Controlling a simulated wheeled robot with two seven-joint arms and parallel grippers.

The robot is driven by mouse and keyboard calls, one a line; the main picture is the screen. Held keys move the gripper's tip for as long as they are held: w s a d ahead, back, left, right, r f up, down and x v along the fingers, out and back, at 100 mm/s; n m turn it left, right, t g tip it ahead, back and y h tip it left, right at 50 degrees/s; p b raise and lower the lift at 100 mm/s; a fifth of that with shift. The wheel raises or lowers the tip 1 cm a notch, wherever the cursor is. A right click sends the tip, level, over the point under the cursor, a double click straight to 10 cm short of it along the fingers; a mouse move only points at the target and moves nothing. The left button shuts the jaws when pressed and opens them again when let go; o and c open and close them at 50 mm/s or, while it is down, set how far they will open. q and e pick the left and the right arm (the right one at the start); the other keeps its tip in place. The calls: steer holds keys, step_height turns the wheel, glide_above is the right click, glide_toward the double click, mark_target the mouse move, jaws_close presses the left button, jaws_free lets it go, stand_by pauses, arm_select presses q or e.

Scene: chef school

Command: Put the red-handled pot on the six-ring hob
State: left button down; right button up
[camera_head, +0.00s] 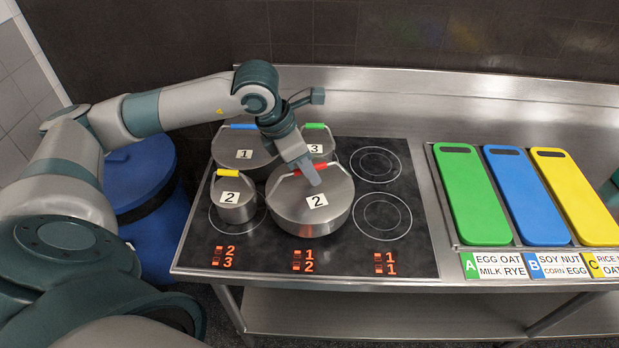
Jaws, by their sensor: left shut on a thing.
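The red-handled pot (332,213) is a wide steel pot with a lid and a label reading 2. It is over the front middle of the black six-ring hob (405,260), upright. I cannot tell for certain whether its base touches the glass. My left gripper (311,174) reaches down from above and is shut on the pot's red handle, hiding part of it. The ring beneath the pot is hidden. My right gripper is not in view.
A yellow-handled pot (232,209), a blue-handled pot (238,157) and a green-handled pot (322,149) stand close by on the hob. Both right rings are bare. Green (470,200), blue (527,200) and yellow (577,200) boards lie to the right. A blue bin (158,235) stands left.

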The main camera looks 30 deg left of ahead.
mark_target(310, 187)
arm_select(q)
steer(key=shift+f+p, duration=0.55)
steer(key=shift+f, duration=0.95)
steer(key=shift+f, duration=0.1)
steer(key=shift+f, duration=0.1)
steer(key=c, duration=1.8)
jaws_free()
steer(key=shift+o, duration=0.2)
